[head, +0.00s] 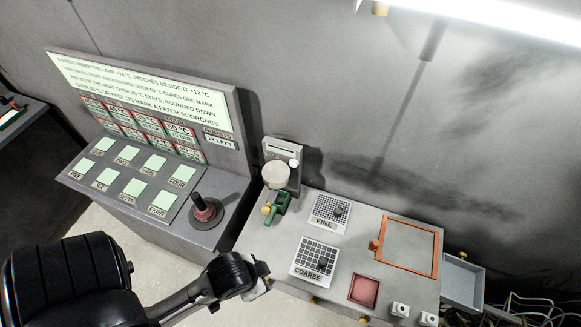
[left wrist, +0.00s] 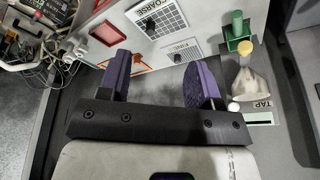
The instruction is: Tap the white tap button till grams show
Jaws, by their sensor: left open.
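The white tap button (head: 293,163) is a small round knob on the upright grey scale unit (head: 283,148) at the back of the bench. In the left wrist view the white button (left wrist: 234,106) shows right of my gripper, beside the TAP label (left wrist: 264,104) and a narrow display (left wrist: 260,118); no grams reading is legible. A pale pan (head: 276,174) sits in front of the unit. My left gripper (head: 264,277) is near the bench's front left edge, apart from the button. In its wrist view its purple fingers (left wrist: 157,82) are spread and empty.
A green holder with a yellow knob (head: 278,207) stands before the pan. FINE (head: 330,213) and COARSE (head: 315,258) grids, an orange frame (head: 408,246) and a red pad (head: 364,291) lie on the bench. A button console with a joystick (head: 206,211) stands left.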

